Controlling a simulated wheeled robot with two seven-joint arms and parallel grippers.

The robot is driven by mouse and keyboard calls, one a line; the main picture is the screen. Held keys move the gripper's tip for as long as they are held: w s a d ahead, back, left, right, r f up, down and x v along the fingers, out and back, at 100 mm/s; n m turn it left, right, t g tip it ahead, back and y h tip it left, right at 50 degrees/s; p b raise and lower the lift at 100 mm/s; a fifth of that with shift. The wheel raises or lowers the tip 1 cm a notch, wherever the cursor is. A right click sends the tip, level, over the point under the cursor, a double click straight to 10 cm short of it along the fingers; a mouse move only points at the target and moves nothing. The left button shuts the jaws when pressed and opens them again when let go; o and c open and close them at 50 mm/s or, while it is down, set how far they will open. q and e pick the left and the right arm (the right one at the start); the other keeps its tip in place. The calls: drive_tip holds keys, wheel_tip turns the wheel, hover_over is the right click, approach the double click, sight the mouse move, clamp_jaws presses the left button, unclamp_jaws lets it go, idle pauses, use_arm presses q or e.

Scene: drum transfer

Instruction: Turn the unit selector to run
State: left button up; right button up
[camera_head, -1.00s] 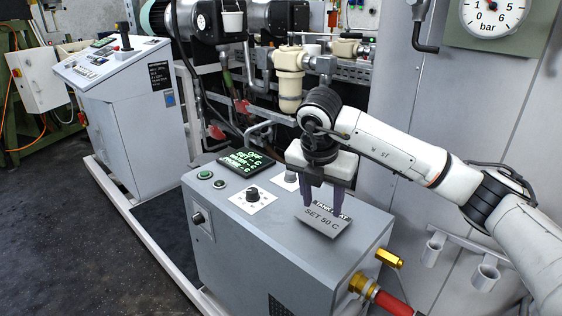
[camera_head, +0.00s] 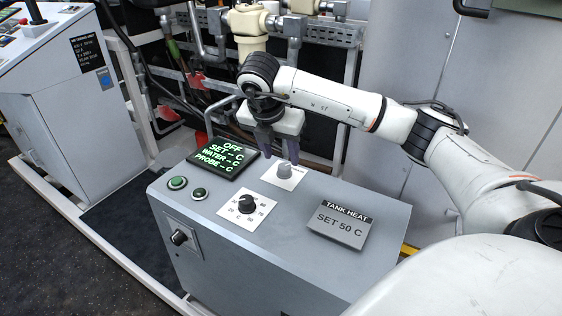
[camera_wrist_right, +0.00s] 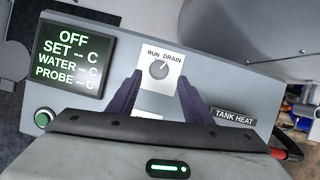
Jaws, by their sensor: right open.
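A grey knob (camera_head: 284,170) sits on a white plate on top of the grey tank-heat cabinet (camera_head: 300,215). In the right wrist view the knob (camera_wrist_right: 159,69) has RUN printed at its upper left and DRAIN at its upper right. Its pointer seems to lean up and right, toward DRAIN. A black knob (camera_head: 180,237) is on the cabinet's front face; its labels are too small to read. My right gripper (camera_head: 279,158) is open and empty just above the grey knob. Its fingertips (camera_wrist_right: 160,84) are spread either side of the plate, apart from the knob. My left gripper is out of view.
A black numbered dial (camera_head: 246,204), two green buttons (camera_head: 178,183) and a display (camera_head: 224,157) reading OFF share the cabinet top. Pipes (camera_head: 205,85) run behind.

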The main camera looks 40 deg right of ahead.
sight(284, 167)
drive_tip(key=x, duration=0.5)
drive_tip(key=shift+f, duration=0.1)
drive_tip(key=shift+d+f, duration=0.1)
drive_tip(key=shift+f, duration=0.1)
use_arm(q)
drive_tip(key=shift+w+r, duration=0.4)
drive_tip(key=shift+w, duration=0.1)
use_arm(e)
drive_tip(key=shift+w+f, duration=0.1)
